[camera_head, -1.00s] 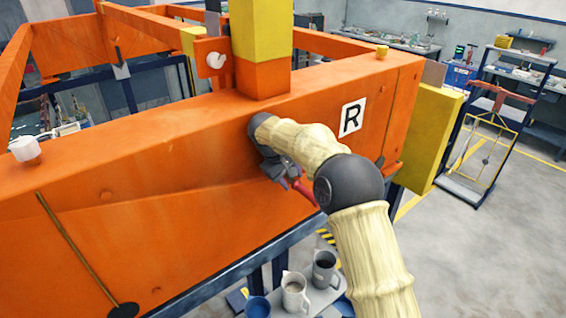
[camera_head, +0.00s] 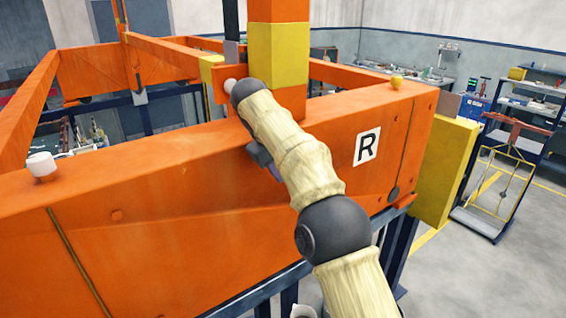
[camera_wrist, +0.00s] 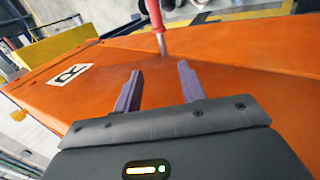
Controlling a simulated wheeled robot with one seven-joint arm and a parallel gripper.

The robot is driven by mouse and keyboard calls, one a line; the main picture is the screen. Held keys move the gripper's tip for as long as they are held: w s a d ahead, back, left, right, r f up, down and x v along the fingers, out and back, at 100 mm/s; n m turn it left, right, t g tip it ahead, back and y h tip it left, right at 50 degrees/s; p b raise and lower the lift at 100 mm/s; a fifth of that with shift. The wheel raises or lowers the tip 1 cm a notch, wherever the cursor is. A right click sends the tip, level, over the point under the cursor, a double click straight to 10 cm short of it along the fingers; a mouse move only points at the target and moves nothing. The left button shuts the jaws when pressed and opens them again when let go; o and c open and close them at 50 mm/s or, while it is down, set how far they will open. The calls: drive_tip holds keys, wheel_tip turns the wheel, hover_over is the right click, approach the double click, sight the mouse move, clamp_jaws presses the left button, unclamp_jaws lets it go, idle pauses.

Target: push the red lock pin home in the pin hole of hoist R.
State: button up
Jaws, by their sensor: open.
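The red lock pin (camera_wrist: 155,16) shows at the top of the wrist view, with a metal shank running down towards the orange face. It stands beyond my fingertips and apart from them. I cannot tell how deep it sits, and its hole is not clear. The orange beam marked R (camera_head: 190,200) fills the middle of the head view; its R label also shows in the wrist view (camera_wrist: 70,75). My gripper (camera_wrist: 159,78) is open and empty, its two fingers over the orange face. In the head view my arm hides most of the gripper and the pin.
A yellow and orange post (camera_head: 292,52) rises behind my wrist. A bracket with a white knob (camera_head: 229,85) is beside it. A white cap (camera_head: 42,165) stands on the beam at left. A yellow block (camera_head: 447,170) is at the right end; open floor lies beyond.

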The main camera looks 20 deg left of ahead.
drive_tip(key=shift+s+a+r, duration=0.1)
drive_tip(key=shift+s+r, duration=0.05)
drive_tip(key=shift+r, duration=0.25)
idle(0.3)
